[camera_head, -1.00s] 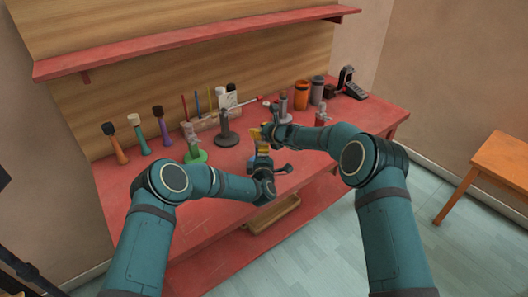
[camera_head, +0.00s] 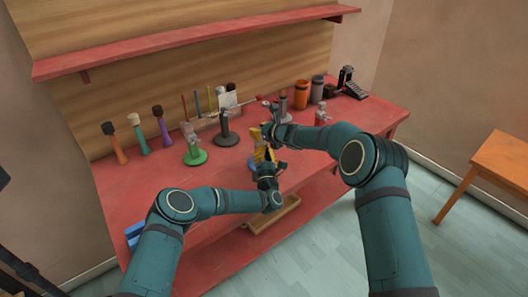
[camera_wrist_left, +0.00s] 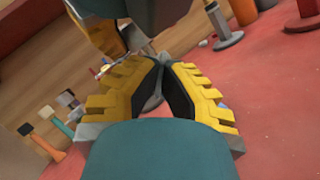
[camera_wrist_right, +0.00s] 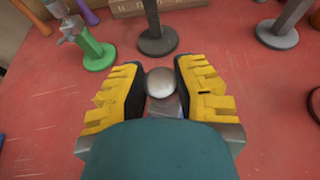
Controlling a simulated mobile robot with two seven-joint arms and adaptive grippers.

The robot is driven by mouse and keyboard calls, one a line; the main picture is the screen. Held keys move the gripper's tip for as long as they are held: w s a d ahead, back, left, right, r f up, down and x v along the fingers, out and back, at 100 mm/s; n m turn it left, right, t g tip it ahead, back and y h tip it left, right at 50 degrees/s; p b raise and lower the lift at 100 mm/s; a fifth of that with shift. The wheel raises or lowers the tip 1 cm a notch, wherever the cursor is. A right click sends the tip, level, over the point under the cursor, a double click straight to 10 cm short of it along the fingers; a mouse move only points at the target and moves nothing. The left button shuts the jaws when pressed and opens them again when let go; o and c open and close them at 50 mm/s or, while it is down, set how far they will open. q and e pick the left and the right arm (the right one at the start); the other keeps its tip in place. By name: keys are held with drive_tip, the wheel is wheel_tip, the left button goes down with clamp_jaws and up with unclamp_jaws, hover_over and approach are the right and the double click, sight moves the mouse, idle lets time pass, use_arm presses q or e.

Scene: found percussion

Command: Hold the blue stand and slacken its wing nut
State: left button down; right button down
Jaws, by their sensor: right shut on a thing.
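My right gripper (camera_wrist_right: 158,68) is shut on the upper part of the blue stand. Its silver round top (camera_wrist_right: 160,83) shows between the yellow fingers in the right wrist view. In the head view the grippers mostly hide the stand, and only a bit of its blue base (camera_head: 283,165) shows near the table's front edge. My left gripper (camera_wrist_left: 163,62) is just below the right one, its fingertips close together. A grey part (camera_wrist_left: 151,92) shows between its fingers. I cannot tell whether it grips this part, and the wing nut is not clearly visible.
A green stand (camera_head: 195,157) and a dark stand (camera_head: 227,137) stand behind and left. Orange (camera_head: 302,95) and grey (camera_head: 317,90) cups stand at the back right. Several mallets line the back left. A wooden tray (camera_head: 273,216) is below the front edge. The front-left tabletop is largely clear.

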use_arm(q)
drive_tip(key=shift+n+t+y, duration=0.3)
drive_tip(key=shift+n+y, duration=0.7)
drive_tip(key=shift+n, duration=1.2)
use_arm(e)
drive_tip(key=shift+f, duration=0.1)
use_arm(q)
drive_tip(key=shift+n, duration=0.3)
drive_tip(key=c, duration=1.1)
unclamp_jaws()
use_arm(e)
drive_tip(key=shift+s, duration=0.1)
use_arm(q)
drive_tip(key=v, duration=1.2)
drive_tip(key=shift+d, duration=0.2)
